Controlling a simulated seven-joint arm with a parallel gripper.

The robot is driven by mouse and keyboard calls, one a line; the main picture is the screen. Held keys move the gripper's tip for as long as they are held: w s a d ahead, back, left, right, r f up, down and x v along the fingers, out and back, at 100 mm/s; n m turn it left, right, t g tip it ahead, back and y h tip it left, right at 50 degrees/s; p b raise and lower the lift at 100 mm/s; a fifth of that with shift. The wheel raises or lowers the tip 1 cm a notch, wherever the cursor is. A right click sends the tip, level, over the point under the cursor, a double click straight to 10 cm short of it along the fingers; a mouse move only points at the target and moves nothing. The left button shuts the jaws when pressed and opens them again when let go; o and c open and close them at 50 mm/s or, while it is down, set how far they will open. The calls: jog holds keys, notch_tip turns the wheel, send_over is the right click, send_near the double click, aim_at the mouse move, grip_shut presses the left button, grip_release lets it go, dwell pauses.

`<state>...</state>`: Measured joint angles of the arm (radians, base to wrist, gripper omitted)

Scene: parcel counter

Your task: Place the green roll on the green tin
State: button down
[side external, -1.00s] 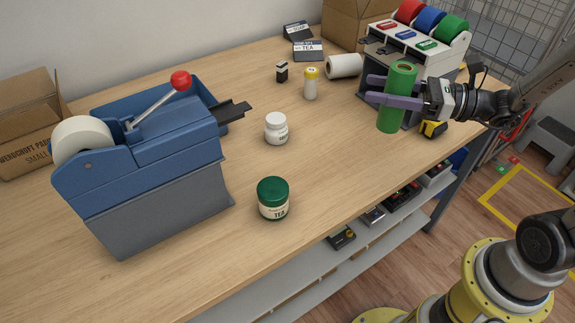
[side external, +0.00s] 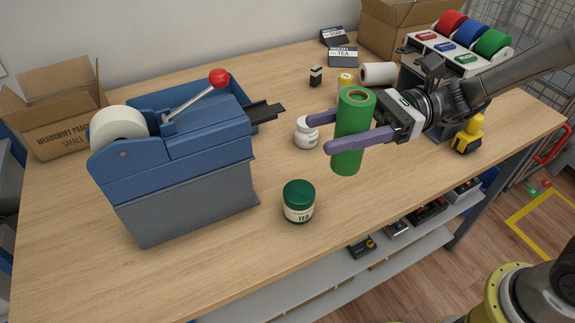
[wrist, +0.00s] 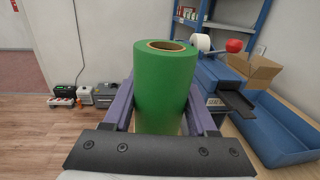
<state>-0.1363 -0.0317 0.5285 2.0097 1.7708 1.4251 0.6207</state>
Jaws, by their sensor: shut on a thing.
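The green roll (side external: 350,135) is upright between the purple fingers of my gripper (side external: 345,143), which is shut on it. It is held above the counter, up and to the right of the green tin in the side view. The roll also fills the middle of the wrist view (wrist: 165,88), with my gripper's fingers (wrist: 162,115) on both sides. The green tin (side external: 299,202) stands upright on the counter, with a dark green lid and a cream label reading TEA. The tin is not visible in the wrist view, where the roll blocks the area behind it.
A blue and grey tape dispenser (side external: 185,165) with a red-knobbed lever stands left of the tin. A white bottle (side external: 306,133) stands behind the tin, near the fingers. A yellow-capped shaker (side external: 345,81), a white roll (side external: 378,74) and a yellow-black object (side external: 468,135) are farther right. The counter around the tin is clear.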

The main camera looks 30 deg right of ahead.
jog(key=shift+w+a+f, duration=0.75)
jog(key=shift+w+f, duration=0.25)
jog(key=shift+f, duration=0.7)
jog(key=shift+w+a+f, duration=0.8)
jog(key=shift+w+f, duration=0.15)
jog(key=shift+f, duration=0.7)
jog(key=shift+w+a+f, duration=0.75)
jog(key=shift+w+f, duration=0.25)
jog(key=shift+f, duration=0.7)
jog(key=shift+f, duration=0.15)
jog(key=shift+c, duration=1)
grip_release()
jog(key=shift+r, duration=0.2)
jog(key=s+d, duration=0.1)
jog(key=d, duration=1.1)
jog(key=shift+s, duration=0.15)
